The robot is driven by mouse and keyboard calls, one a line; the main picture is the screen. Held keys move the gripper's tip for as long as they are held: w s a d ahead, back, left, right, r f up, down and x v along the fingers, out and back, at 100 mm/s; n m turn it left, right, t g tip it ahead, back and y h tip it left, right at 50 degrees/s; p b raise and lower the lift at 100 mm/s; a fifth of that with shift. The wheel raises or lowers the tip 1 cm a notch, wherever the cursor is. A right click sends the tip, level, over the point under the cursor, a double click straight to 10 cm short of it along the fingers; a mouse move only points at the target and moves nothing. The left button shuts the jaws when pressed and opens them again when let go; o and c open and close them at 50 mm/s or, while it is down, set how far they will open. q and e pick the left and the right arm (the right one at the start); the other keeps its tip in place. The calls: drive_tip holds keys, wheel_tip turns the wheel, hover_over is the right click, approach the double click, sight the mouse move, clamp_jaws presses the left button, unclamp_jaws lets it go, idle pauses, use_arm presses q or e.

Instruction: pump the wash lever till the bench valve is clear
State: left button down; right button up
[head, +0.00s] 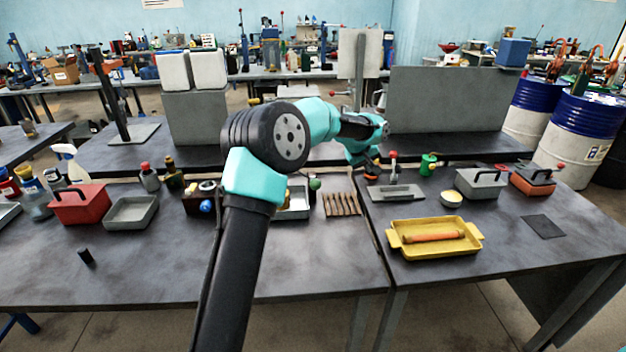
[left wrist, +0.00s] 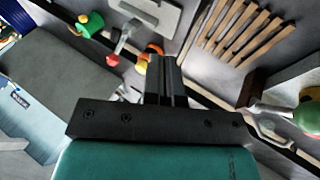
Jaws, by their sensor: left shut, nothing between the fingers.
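A grey lever with a red knob (head: 393,155) rises from a flat grey plate (head: 398,193) on the right bench. In the left wrist view the lever's red knob (left wrist: 113,60) is left of my fingers, with the plate (left wrist: 150,12) above. My left gripper (head: 371,166) is shut and empty, left of the lever and apart from it in the picture. The shut fingers show in the left wrist view (left wrist: 165,75). A small orange and yellow part (left wrist: 142,62) shows beside the fingertips; I cannot tell whether it is the bench valve. My right gripper is out of view.
A slatted wooden rack (head: 342,204) lies left of the lever. A green can (head: 428,164) stands right of it. A yellow tray (head: 400,247) with an orange cylinder (head: 433,237) lies in front. A grey panel (head: 450,99) stands behind. My arm covers part of the left bench.

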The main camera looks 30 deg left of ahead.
sight(314, 182)
use_arm(q)
drive_tip(key=s+a+r+n+y, duration=0.1)
drive_tip(key=s+a+r+n, duration=0.1)
drive_tip(key=a, duration=0.7)
drive_tip(key=s+a+r+n+g+y, duration=0.1)
drive_tip(key=s+a+r+n, duration=0.2)
drive_tip(key=a, duration=0.6)
drive_tip(key=shift+s+a+r+n+y, duration=0.2)
drive_tip(key=shift+r+n+y, duration=0.2)
drive_tip(key=shift+r, duration=0.55)
drive_tip(key=shift+s+d+f, duration=0.4)
drive_tip(key=shift+s+f, duration=0.1)
drive_tip(key=shift+f, duration=0.85)
drive_tip(key=shift+s+d+f, duration=0.4)
drive_tip(key=shift+s+f, duration=0.05)
drive_tip(key=shift+f, duration=0.85)
drive_tip(key=shift+s+d+f, duration=0.4)
drive_tip(key=shift+s+f, duration=0.1)
drive_tip(key=shift+f, duration=0.85)
drive_tip(key=shift+f, duration=0.1)
drive_tip(key=shift+s+d+f, duration=0.1)
drive_tip(key=shift+f, duration=0.15)
